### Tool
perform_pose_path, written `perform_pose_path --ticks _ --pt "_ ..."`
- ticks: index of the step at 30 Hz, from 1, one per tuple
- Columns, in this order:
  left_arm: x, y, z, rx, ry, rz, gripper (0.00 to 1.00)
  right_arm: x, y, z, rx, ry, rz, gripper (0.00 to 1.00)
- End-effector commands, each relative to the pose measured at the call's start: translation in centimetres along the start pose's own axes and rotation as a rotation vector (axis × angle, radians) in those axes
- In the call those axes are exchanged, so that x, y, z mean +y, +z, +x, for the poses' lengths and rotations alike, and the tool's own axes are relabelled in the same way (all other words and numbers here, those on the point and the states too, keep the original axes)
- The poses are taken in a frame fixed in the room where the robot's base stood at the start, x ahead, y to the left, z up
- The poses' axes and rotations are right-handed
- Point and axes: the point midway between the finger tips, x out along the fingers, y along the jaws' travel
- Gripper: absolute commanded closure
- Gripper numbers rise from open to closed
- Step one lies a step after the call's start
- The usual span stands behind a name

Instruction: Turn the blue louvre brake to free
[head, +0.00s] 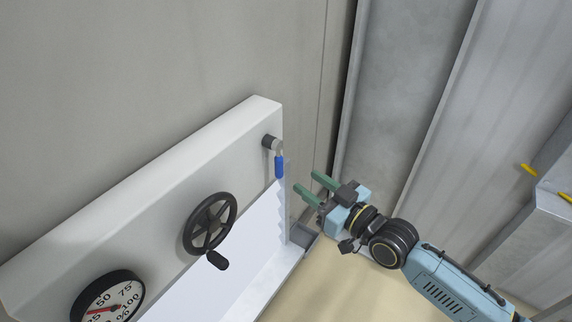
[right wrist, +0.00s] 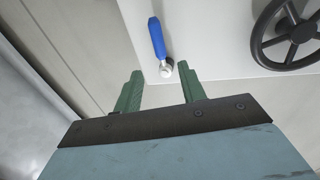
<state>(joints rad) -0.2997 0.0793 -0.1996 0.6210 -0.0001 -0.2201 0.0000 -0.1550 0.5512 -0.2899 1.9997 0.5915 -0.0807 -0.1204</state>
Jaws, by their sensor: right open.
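The blue louvre brake (head: 279,166) is a small lever with a blue grip on a dark round pivot, at the right end of the white panel (head: 228,145). In the head view its grip hangs down from the pivot. In the right wrist view the blue grip (right wrist: 157,37) runs up from a pale round end (right wrist: 166,69), beyond the fingertips. My right gripper (head: 308,184) is open and empty, to the right of the brake and apart from it. Its green fingers also show in the right wrist view (right wrist: 161,77). My left gripper is not in view.
A black handwheel with a crank knob (head: 209,224) sits on the panel left of the brake. A percent dial (head: 108,297) is farther left. White louvre slats (head: 235,250) lie below. Grey metal walls (head: 400,80) stand behind and to the right.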

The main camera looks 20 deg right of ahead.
Motion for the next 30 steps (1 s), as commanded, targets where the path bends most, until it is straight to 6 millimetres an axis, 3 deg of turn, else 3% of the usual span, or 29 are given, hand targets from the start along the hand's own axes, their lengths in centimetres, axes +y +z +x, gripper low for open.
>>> perform_pose_path --ticks 6,12,18,26,30 --pt "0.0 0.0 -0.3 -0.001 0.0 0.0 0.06 0.0 -0.2 4.4 0.003 0.001 0.001 0.59" --pt "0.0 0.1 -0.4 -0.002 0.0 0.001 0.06 0.0 -0.1 7.2 0.001 0.001 0.0 0.59" --pt "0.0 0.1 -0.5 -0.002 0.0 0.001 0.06 0.0 0.0 8.3 -0.001 0.0 -0.001 0.59" --pt "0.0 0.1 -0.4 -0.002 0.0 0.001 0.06 0.0 0.1 8.3 -0.001 0.0 -0.001 0.59" --pt "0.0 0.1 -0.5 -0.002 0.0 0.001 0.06 0.0 0.0 8.3 -0.001 0.0 -0.001 0.78"
